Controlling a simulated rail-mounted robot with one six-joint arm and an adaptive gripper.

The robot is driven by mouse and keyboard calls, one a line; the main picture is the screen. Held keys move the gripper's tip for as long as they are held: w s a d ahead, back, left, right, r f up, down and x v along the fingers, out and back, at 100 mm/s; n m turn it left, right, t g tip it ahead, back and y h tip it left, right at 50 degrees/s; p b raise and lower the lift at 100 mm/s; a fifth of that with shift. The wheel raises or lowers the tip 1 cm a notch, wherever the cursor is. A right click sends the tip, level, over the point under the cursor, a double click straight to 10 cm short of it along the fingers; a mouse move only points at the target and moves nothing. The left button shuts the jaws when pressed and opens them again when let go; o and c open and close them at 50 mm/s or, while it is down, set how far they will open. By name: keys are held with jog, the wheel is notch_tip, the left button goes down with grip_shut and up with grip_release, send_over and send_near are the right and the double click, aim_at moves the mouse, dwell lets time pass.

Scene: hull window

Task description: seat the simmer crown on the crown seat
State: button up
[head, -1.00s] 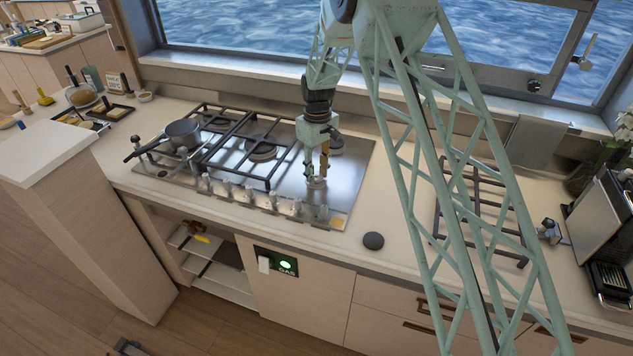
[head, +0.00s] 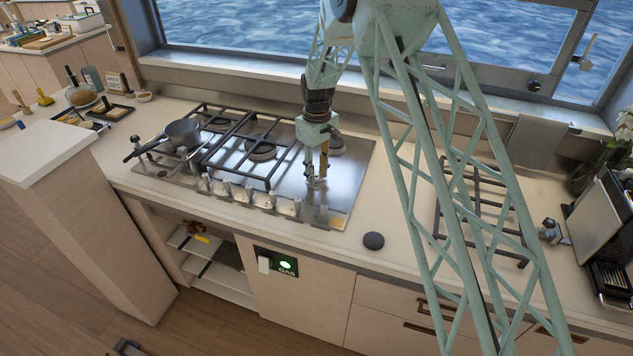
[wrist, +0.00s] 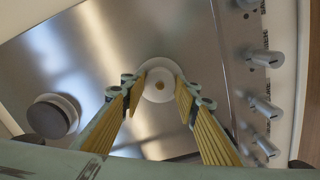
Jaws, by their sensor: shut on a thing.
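My gripper (head: 316,178) points down over the bare front right part of the steel hob (head: 345,180). In the wrist view my gripper (wrist: 160,90) has its two yellow-padded fingers closed on opposite sides of a small pale round piece with a brass-coloured centre, which I take as the simmer crown (wrist: 160,72). In the head view the simmer crown (head: 317,184) shows as a small pale disc at the fingertips, low over the hob. The crown seat is not clearly visible and seems hidden under it. I cannot tell whether they touch.
Another burner with a dark cap (wrist: 52,117) is behind my gripper. A row of knobs (head: 245,195) lines the hob's front edge. Black grates (head: 228,150) and a saucepan (head: 183,132) cover the left side. A loose dark disc (head: 373,240) lies on the counter. A removed grate (head: 485,215) lies right.

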jog(key=shift+f+b, duration=0.3)
jog(key=shift+f, duration=0.1)
dwell(0.8)
dwell(1.0)
jog(key=o, duration=0.7)
jog(key=shift+r+p, duration=0.3)
jog(key=shift+r, duration=1.45)
jog(key=shift+o, duration=0.4)
jog(key=o, duration=0.5)
jog(key=shift+c, duration=1)
